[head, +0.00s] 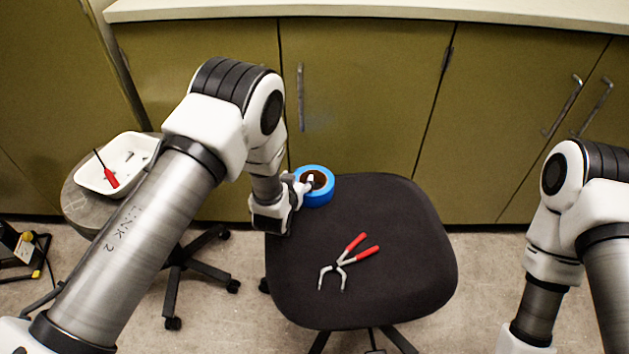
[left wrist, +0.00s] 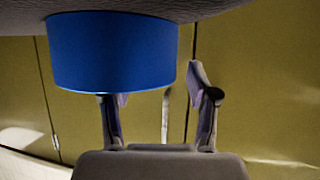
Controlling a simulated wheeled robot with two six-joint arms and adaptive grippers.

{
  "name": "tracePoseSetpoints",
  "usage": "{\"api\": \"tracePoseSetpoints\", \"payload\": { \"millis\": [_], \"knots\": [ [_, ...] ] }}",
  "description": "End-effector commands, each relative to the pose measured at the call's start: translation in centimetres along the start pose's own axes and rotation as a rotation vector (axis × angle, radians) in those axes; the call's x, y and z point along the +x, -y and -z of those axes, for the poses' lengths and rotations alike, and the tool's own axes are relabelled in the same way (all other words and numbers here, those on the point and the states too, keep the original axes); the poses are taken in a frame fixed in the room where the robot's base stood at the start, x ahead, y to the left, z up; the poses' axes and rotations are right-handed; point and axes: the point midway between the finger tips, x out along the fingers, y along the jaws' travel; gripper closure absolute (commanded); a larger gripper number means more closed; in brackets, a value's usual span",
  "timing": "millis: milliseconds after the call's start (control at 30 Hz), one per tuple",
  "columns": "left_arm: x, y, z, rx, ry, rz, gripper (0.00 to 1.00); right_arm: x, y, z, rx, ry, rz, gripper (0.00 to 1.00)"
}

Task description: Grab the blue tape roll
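The blue tape roll (head: 322,198) lies flat at the back left of the black chair seat, its brown core facing up. In the left wrist view the roll (left wrist: 112,50) fills the upper left, with its outer side towards the camera. My left gripper (head: 302,182) is at the left edge of the roll, and one fingertip shows over its core in the head view. In the left wrist view the gripper (left wrist: 160,92) has its fingers apart; one finger's tip is hidden behind the roll, the other is clear to its right. My right gripper is out of view.
Red-handled pliers (head: 348,258) lie on the chair seat (head: 410,240) in front of the roll. A white tray (head: 135,180) with a red screwdriver (head: 110,178) stands on a round stool at the left. Olive cabinets (head: 365,100) stand close behind the chair.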

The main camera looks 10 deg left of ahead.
Motion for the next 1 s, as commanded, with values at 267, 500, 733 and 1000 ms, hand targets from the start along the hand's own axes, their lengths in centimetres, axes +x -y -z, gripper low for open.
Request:
{"api": "tracePoseSetpoints", "payload": {
  "millis": [267,500,733,1000],
  "knots": [
    [-0.1,0.0,-0.1,0.001,0.005,0.0,0.98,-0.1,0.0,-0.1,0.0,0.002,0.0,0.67],
    [-0.1,0.0,-0.3,0.001,0.007,0.0,1.0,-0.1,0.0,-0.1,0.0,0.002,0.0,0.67],
    [-0.2,0.0,-0.1,0.002,0.009,-0.001,1.0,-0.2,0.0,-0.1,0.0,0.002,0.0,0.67],
    [-1.4,0.0,2.7,0.002,0.006,-0.001,1.0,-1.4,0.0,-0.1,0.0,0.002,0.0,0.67]
  ]
}}
